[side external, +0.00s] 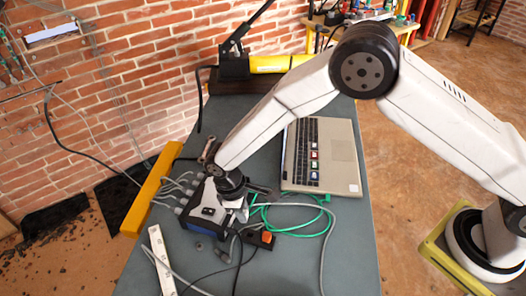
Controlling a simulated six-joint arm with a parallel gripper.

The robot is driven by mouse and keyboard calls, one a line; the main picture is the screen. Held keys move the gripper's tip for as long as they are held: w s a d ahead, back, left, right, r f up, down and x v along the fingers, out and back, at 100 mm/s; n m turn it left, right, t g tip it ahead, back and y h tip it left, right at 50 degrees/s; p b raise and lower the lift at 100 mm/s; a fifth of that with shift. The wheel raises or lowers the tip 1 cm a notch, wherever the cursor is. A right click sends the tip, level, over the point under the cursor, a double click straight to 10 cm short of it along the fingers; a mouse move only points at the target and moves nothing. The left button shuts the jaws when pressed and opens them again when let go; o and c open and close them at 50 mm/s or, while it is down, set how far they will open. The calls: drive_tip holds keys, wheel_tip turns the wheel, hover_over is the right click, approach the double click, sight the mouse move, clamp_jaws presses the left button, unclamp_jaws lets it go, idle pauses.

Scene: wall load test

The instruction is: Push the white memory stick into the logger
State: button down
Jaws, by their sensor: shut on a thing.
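The logger (203,214) is a dark box with a blue edge and a pale top on the bench, with several grey cables plugged into its left side. My gripper (240,213) is low at the logger's right side, pointing down, and shut on a small white thing, which looks like the white memory stick. The stick is mostly hidden by the fingers and too small to make out clearly. I cannot tell whether its tip touches the logger or is in a port.
An open laptop (342,165) with several small coloured items lies behind on the right. Green cable (295,232) loops, an orange-switched black block (262,238) and a white power strip (161,260) lie near the logger. A yellow beam (150,190) runs along the left edge.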

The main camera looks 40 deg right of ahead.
drive_tip(key=w+n, duration=0.3)
drive_tip(key=w, duration=0.1)
drive_tip(key=w+n+t, duration=0.1)
drive_tip(key=w+n, duration=0.3)
drive_tip(key=shift+w+a+r+h, duration=0.15)
drive_tip(key=shift+w+r+h, duration=0.1)
drive_tip(key=shift+h, duration=0.15)
drive_tip(key=w+n, duration=0.2)
drive_tip(key=w+n+t, duration=0.1)
drive_tip(key=w+n, duration=0.2)
drive_tip(key=w+d+r+n, duration=0.1)
drive_tip(key=w+n, duration=0.1)
drive_tip(key=shift+w+d+r+n+t, duration=0.1)
drive_tip(key=shift+w+n+t, duration=0.2)
drive_tip(key=shift+n+t, duration=0.1)
drive_tip(key=shift+w+d+r+n+y, duration=0.1)
drive_tip(key=shift+w+n+y, duration=0.05)
drive_tip(key=shift+w+n, duration=0.25)
drive_tip(key=shift+w+d+r+n+y, duration=0.1)
drive_tip(key=shift+w+n+y, duration=0.05)
drive_tip(key=shift+w+n, duration=0.2)
drive_tip(key=shift+s+f, duration=0.1)
drive_tip(key=shift+f, duration=0.15)
drive_tip(key=shift+f, duration=1.15)
drive_tip(key=shift+f, duration=1.05)
idle(1.8)
drive_tip(key=shift+c, duration=2.4)
unclamp_jaws()
